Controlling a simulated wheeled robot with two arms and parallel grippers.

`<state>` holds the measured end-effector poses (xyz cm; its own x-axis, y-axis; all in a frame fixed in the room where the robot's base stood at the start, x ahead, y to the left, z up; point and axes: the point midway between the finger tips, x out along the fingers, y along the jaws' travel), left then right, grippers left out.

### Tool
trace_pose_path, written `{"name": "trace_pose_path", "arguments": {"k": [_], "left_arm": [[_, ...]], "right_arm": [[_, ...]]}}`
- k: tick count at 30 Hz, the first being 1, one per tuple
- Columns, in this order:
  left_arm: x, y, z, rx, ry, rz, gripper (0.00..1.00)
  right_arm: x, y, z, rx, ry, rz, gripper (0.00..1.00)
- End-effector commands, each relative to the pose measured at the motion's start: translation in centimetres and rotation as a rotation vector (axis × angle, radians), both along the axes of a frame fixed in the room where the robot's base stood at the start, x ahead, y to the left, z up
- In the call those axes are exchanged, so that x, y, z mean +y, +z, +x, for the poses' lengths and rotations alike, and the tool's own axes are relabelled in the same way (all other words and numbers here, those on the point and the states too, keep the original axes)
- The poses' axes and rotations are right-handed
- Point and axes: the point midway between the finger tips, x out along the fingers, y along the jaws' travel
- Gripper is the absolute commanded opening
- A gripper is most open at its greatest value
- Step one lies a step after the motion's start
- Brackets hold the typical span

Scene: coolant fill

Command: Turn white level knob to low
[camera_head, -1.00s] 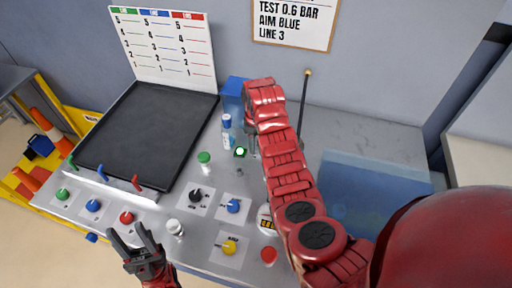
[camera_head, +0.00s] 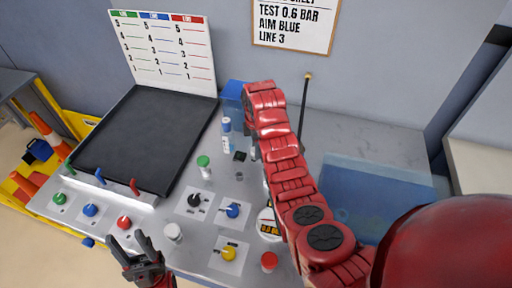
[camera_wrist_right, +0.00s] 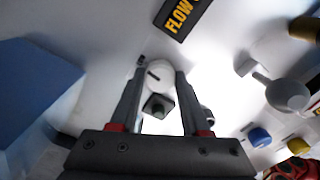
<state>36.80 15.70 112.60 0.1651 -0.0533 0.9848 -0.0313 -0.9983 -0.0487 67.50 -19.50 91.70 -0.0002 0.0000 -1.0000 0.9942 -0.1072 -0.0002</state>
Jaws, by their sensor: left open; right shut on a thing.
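The white level knob (camera_wrist_right: 158,74) is round with a dark pointer mark and sits between the fingertips of my right gripper (camera_wrist_right: 160,82) in the right wrist view. That gripper is shut on the knob. In the head view my right arm largely covers this spot, so the pointer cannot be read there. My left gripper (camera_head: 140,258) is open and empty near the bench's front edge, close to the red lever knob.
A small dark square (camera_head: 240,156) is beside the right arm. Black (camera_head: 194,200), blue (camera_head: 233,210) and yellow (camera_head: 229,253) knobs stand in front.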

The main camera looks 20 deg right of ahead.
Motion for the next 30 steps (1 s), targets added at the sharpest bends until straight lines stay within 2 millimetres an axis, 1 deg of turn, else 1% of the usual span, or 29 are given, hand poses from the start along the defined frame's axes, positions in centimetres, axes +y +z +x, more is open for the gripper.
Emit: {"name": "trace_pose_path", "arguments": {"k": [9, 21, 22, 26, 27, 30], "left_arm": [[0.0, 0.04, 0.0, 0.0, 0.0, 0.0, 0.5], [0.0, 0.03, 0.0, 0.0, 0.0, 0.0, 0.5], [0.0, 0.03, 0.0, 0.0, 0.0, 0.0, 0.5], [0.0, 0.03, 0.0, 0.0, 0.0, 0.0, 0.5], [0.0, 0.03, 0.0, 0.0, 0.0, 0.0, 0.5], [0.0, 0.04, 0.0, 0.0, 0.0, 0.0, 0.5]], "right_arm": [[-0.04, -0.02, -0.01, 0.0, 0.071, -0.001, 0.0], [-0.04, -0.02, 0.0, 0.0, 0.075, -0.001, 0.0], [-0.04, -0.02, 0.0, 0.0, 0.075, -0.001, 0.5], [-0.03, -0.02, 0.0, 0.0, 0.075, 0.0, 0.73], [-0.03, -0.02, 0.0, 0.0, 0.075, 0.0, 0.77], [-0.02, -0.02, 0.0, 0.0, 0.075, 0.0, 0.77]]}}
